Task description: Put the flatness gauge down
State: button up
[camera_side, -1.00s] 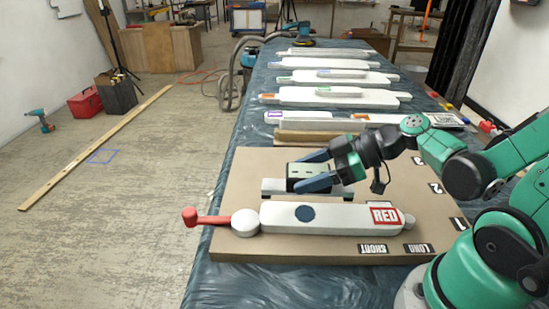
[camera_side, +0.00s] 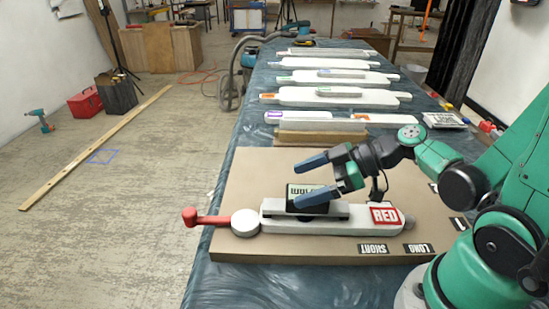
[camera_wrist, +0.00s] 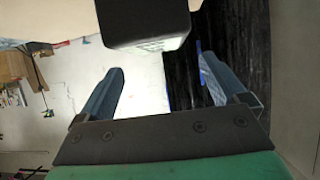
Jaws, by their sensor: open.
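The flatness gauge (camera_side: 307,191) is a dark box with a lit display on a long bar. It sits on top of the white relief with the RED label (camera_side: 384,215), over where its dark round spot was. My gripper (camera_side: 299,185) is open, its blue fingers spread, one above and one in front of the gauge in the side view. In the wrist view the open gripper (camera_wrist: 160,88) shows clear room between its fingers, and the dark gauge body (camera_wrist: 145,22) is at the top. The underside of the gauge is hidden.
The relief lies on a brown board (camera_side: 235,180) with SHORT (camera_side: 373,248) and LONG (camera_side: 419,248) labels along its front. A red handle (camera_side: 203,216) sticks out at the left. Several white reliefs (camera_side: 325,97) lie farther back on the table. The board behind the gauge is bare.

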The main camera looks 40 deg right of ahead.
aim_at(317, 186)
jog(key=shift+d, duration=0.1)
jog(key=v, duration=1.1)
jog(key=f+m+g+h, duration=0.1)
jog(key=m, duration=0.1)
jog(key=w+a+f+m+g+h, duration=0.1)
jog(key=h, duration=0.1)
jog(key=w+f+m+g+h, duration=0.1)
jog(key=f+m+g, duration=0.1)
jog(key=shift+w+a+m+h, duration=0.2)
jog(key=shift+a+m+h, duration=0.1)
jog(key=shift+a, duration=0.1)
jog(key=w+m+h, duration=0.1)
jog(key=w+a+r+m+t+h, duration=0.1)
jog(key=w+a+h, duration=0.1)
jog(key=w, duration=0.1)
jog(key=shift+a+r+m+t+h, duration=0.15)
jog(key=shift+r+m+t+h, duration=0.15)
jog(key=shift+r+m+h, duration=0.1)
jog(key=shift+w+a+r+t, duration=0.25)
jog(key=shift+w+r+t, duration=0.05)
jog(key=shift+r, duration=0.05)
dwell(1.6)
